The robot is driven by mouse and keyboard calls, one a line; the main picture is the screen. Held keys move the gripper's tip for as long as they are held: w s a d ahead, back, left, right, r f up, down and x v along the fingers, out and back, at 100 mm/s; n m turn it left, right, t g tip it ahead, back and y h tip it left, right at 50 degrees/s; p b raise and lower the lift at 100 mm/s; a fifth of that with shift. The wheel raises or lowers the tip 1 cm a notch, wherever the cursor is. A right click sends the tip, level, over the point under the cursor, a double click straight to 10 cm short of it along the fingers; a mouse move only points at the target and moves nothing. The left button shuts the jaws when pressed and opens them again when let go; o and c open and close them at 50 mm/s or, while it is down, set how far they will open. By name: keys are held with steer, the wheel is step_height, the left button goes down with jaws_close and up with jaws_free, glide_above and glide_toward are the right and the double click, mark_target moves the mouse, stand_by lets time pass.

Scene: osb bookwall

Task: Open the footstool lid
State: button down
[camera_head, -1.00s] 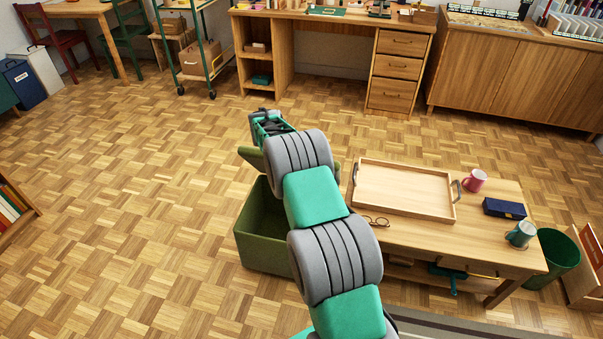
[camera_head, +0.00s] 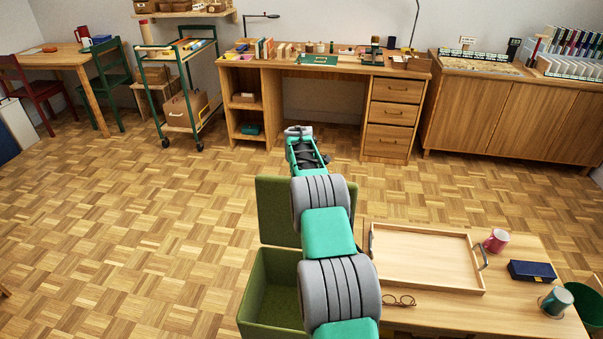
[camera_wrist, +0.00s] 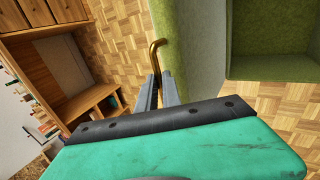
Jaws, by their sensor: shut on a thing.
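The green footstool (camera_head: 252,293) stands on the floor left of the low table, with its hollow inside showing. Its lid (camera_head: 275,207) is raised at the far edge of the box and stands roughly upright. In the wrist view the lid (camera_wrist: 197,45) is seen close up, nearly edge-on, with the box (camera_wrist: 275,68) to its right. A curved brass pull (camera_wrist: 154,54) sits at the lid's edge. My gripper (camera_wrist: 160,88) is shut on this pull. In the head view my arm covers part of the lid and box, and my fingertips are hidden.
The low table (camera_head: 460,311) with a wooden tray (camera_head: 428,258), glasses (camera_head: 398,300), mugs and a blue case (camera_head: 532,271) is close on the right. A desk (camera_head: 390,120) and a green trolley (camera_head: 180,90) stand behind. The floor on the left is clear.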

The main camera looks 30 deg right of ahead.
steer(key=shift+w+d+r, duration=0.1)
steer(key=shift+w+d, duration=0.05)
steer(key=shift+w, duration=0.25)
steer(key=shift+s+d, duration=0.1)
steer(key=shift+d, duration=0.1)
steer(key=c, duration=1.5)
jaws_free()
steer(key=shift+s+d, duration=0.1)
steer(key=v, duration=0.7)
steer(key=shift+s+r, duration=0.15)
steer(key=shift+r, duration=0.2)
